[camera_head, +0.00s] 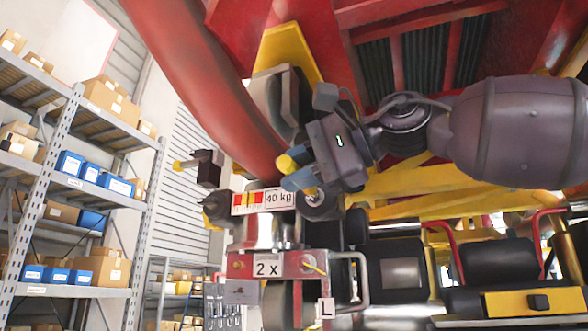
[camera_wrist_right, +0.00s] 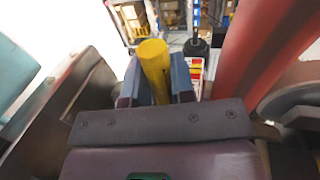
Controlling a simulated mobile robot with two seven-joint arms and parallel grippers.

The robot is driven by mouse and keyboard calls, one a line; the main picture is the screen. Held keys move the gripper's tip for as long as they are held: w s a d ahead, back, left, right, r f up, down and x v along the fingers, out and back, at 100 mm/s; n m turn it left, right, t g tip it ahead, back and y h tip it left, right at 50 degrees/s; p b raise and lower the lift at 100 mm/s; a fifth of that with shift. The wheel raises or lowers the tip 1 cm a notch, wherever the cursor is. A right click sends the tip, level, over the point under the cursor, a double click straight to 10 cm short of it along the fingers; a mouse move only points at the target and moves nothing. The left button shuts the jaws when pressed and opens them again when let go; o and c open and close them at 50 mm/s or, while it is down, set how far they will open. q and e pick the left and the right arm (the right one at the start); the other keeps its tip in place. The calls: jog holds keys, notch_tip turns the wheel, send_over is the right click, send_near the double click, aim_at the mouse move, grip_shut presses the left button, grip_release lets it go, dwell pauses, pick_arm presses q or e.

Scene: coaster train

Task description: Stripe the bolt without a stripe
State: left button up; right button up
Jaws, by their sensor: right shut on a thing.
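My right gripper (camera_head: 299,180) comes in from the right and is shut on a yellow cylindrical marker (camera_head: 287,163). Its blue-grey fingers grip the marker's sides, which also shows in the right wrist view (camera_wrist_right: 155,66). The marker's lower end is near a dark round fitting (camera_head: 322,207) to the right of the "40 kg" label (camera_head: 262,201); whether it touches cannot be told. Another dark fitting (camera_head: 216,207) is left of that label and seems to show in the wrist view (camera_wrist_right: 196,47). My left gripper is not in view.
A thick red curved tube (camera_head: 205,75) passes close behind the gripper. Below is a red block with a "2 x" plate (camera_head: 269,265) and a metal handle (camera_head: 350,280). Train seats (camera_head: 500,262) stand right. Shelves with boxes (camera_head: 70,190) are far left.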

jog(key=shift+w, duration=0.15)
dwell(0.7)
jog(key=shift+w+a, duration=0.2)
dwell(0.4)
jog(key=shift+s+a, duration=0.1)
jog(key=shift+s, duration=0.05)
jog(key=shift+s+a+b, duration=0.35)
jog(key=shift+s+b, duration=0.15)
jog(key=shift+s, duration=0.3)
jog(key=shift+s+a+b, duration=0.3)
jog(key=shift+s+b, duration=0.05)
jog(key=shift+s, duration=0.35)
jog(key=shift+s+a+b, duration=0.25)
jog(key=shift+s+b, duration=0.05)
jog(key=shift+s, duration=0.35)
